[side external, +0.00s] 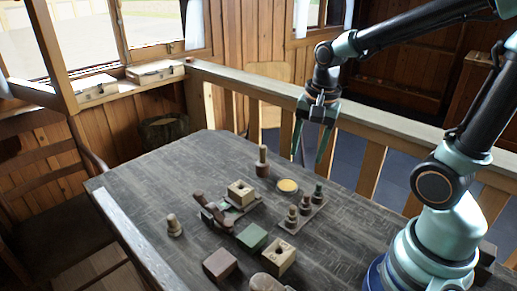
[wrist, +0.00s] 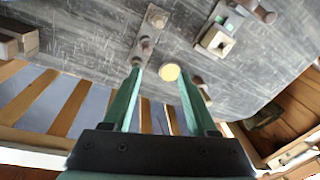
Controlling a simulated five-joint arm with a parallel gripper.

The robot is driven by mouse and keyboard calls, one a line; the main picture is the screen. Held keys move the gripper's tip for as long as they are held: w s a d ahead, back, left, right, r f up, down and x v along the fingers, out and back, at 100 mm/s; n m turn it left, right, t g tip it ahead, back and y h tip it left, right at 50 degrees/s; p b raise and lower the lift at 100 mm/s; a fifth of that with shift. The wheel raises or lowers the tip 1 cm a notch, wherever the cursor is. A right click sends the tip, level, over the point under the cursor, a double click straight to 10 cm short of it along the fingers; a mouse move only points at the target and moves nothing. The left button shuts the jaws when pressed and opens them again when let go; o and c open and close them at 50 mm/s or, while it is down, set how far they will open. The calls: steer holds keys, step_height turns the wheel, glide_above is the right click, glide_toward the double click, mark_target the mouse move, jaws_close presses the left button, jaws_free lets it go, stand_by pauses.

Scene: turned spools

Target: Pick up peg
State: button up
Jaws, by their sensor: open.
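Several turned wooden pegs stand on the dark table (side external: 138,190). Three are in a row on a flat board: a light one (side external: 292,216), a brown one (side external: 306,205) and a dark greenish one (side external: 318,193). I cannot tell which peg is meant. My gripper (side external: 308,160) is open and empty, above the table's far right edge. In the wrist view, my gripper's fingers (wrist: 160,74) partly hide the pegs nearest them.
A yellow-topped disc (side external: 287,186) shows between the fingers in the wrist view. A block with a hole (side external: 241,193), a green block (side external: 252,237), a brown block (side external: 220,264) and a holed box (side external: 280,257) crowd the table's middle. A wooden railing (side external: 370,172) runs behind. The table's left is mostly clear.

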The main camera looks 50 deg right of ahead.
mark_target(307, 194)
steer(key=f+m, duration=0.2)
steer(key=f, duration=0.3)
steer(key=d+f+m+g, duration=0.1)
steer(key=f+m, duration=0.1)
steer(key=f, duration=0.3)
steer(key=d+f+m, duration=0.1)
steer(key=f+m, duration=0.1)
steer(key=f, duration=0.3)
steer(key=shift+s+f+g, duration=0.1)
steer(key=shift+f+g, duration=0.2)
jaws_close()
